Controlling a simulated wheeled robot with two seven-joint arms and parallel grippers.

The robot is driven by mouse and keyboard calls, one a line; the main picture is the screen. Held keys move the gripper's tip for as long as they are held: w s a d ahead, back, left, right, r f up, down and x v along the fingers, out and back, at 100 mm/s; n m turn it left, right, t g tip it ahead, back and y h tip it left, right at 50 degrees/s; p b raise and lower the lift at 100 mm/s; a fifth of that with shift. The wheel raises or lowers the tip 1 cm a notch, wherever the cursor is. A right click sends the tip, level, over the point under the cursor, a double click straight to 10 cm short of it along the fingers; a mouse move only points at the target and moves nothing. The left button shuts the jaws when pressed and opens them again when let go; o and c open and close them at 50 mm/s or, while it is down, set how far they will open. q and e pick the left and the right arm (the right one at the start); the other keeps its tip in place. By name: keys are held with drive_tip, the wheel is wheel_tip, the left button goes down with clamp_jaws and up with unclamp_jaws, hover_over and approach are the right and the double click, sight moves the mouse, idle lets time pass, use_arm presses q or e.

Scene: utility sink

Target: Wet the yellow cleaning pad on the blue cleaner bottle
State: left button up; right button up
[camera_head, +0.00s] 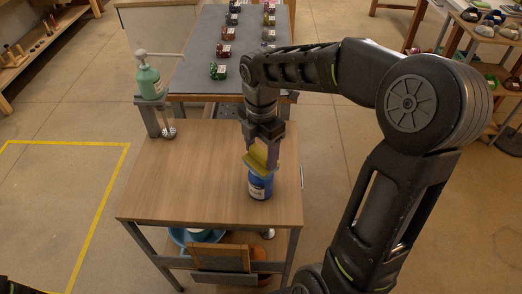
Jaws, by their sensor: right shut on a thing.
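The yellow cleaning pad (257,162) is held in my right gripper (264,148), whose jaws are shut on it. The blue cleaner bottle (260,187) stands upright on the wooden table (185,180), right of the middle. The pad is directly over the bottle's top and hides it. I cannot tell whether the pad touches the bottle. My left gripper is not in view.
A green pump bottle (149,83) stands on a raised grey holder at the table's back left corner. A metal object (168,131) is beside that holder. Behind is a grey-topped table (197,60) with several small coloured items. The table's left and front are clear.

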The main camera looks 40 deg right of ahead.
sight(261, 151)
wheel_tip(261, 151, up, 7)
drive_tip(key=p, duration=0.6)
idle(1.0)
